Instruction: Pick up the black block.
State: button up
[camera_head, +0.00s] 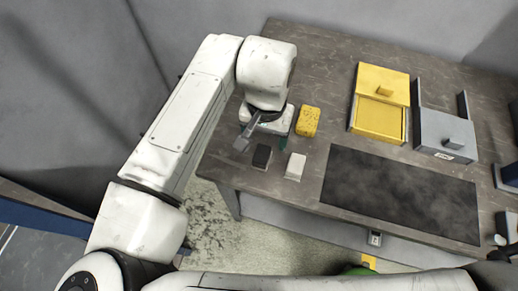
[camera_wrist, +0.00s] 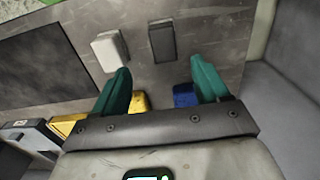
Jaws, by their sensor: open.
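The black block (camera_head: 262,156) lies on the grey table near its front edge, to the left of a white block (camera_head: 295,166). In the wrist view the black block (camera_wrist: 162,41) is upper centre, past the fingertips and roughly in line with the gap between them. My gripper (camera_wrist: 160,70) has two green fingers spread apart with nothing between them. In the head view my gripper (camera_head: 264,138) is just behind the black block, partly hidden by my wrist. The white block (camera_wrist: 108,48) is to the left of the black one in the wrist view.
A yellow block (camera_head: 307,121) lies right of my gripper. A blue block (camera_wrist: 185,96) shows behind the fingers in the wrist view. A yellow drawer box (camera_head: 380,100), a grey drawer box (camera_head: 445,130) and a dark mat (camera_head: 400,192) are farther right.

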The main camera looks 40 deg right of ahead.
aim_at(262, 154)
notch_tip(262, 154, down, 4)
jog(key=shift+r, duration=0.1)
jog(key=shift+w+a+f+p, duration=0.1)
jog(key=shift+f+p, duration=0.15)
jog(key=shift+f, duration=0.65)
jog(key=shift+a+f+p, duration=0.15)
jog(key=shift+f+p, duration=0.1)
jog(key=shift+f, duration=0.6)
jog(key=shift+w+a+f+p, duration=0.1)
jog(key=shift+f+p, duration=0.15)
jog(key=shift+f, duration=0.65)
jog(key=shift+c, duration=0.3)
jog(key=c, duration=1.1)
